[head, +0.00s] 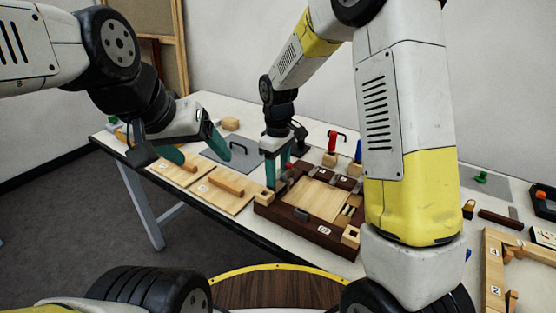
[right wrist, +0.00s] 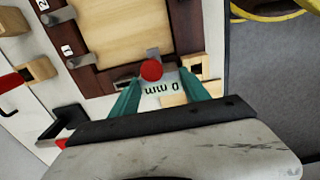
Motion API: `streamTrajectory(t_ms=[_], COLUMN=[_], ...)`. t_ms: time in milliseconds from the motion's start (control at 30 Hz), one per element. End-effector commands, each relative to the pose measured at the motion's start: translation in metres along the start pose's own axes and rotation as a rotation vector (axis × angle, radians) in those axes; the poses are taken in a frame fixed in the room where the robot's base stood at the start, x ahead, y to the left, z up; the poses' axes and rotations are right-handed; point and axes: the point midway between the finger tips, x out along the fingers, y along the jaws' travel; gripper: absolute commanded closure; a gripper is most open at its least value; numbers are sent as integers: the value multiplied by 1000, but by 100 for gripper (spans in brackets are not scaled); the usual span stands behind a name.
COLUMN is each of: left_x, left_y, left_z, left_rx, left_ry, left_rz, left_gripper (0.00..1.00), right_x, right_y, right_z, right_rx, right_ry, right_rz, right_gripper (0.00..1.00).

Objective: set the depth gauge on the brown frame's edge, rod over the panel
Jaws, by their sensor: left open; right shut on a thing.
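The brown frame (head: 325,236) lies on the table around a light wood panel (head: 308,199); in the right wrist view the frame (right wrist: 98,83) and panel (right wrist: 118,30) fill the upper left. My right gripper (head: 279,182) is at the frame's left corner. In the right wrist view this gripper (right wrist: 158,88) is shut on the depth gauge (right wrist: 160,88), a pale plate marked "0 mm" with a red knob and a short grey rod. The gauge is beside the frame's edge; I cannot tell whether it touches. My left gripper (head: 203,158) is open and empty, above the table's left part.
Two light boards with wood bars (head: 222,190) lie left of the frame. A red clamp (head: 335,138) stands behind the frame. A light numbered wooden frame (head: 493,262) is at the right.

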Motion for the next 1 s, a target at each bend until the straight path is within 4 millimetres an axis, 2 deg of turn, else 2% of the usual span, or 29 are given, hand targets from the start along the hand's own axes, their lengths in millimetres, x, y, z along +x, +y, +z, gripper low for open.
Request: streamTrajectory(t_ms=[367,400,500,800,1000], left_x=[0,0,0,0,0], left_y=[0,0,0,0,0], left_z=[0,0,0,0,0], left_rx=[0,0,0,0,0], left_ry=[0,0,0,0,0], left_rz=[0,0,0,0,0], left_gripper=[24,24,24,24,24], right_x=[8,8,7,7,-7], right_y=[0,0,0,0,0], right_z=[0,0,0,0,0], right_rx=[0,0,0,0,0], right_ry=[-1,-1,-1,-1,2], right_rz=[-1,0,0,0,1], right_gripper=[98,38,21,21,21])
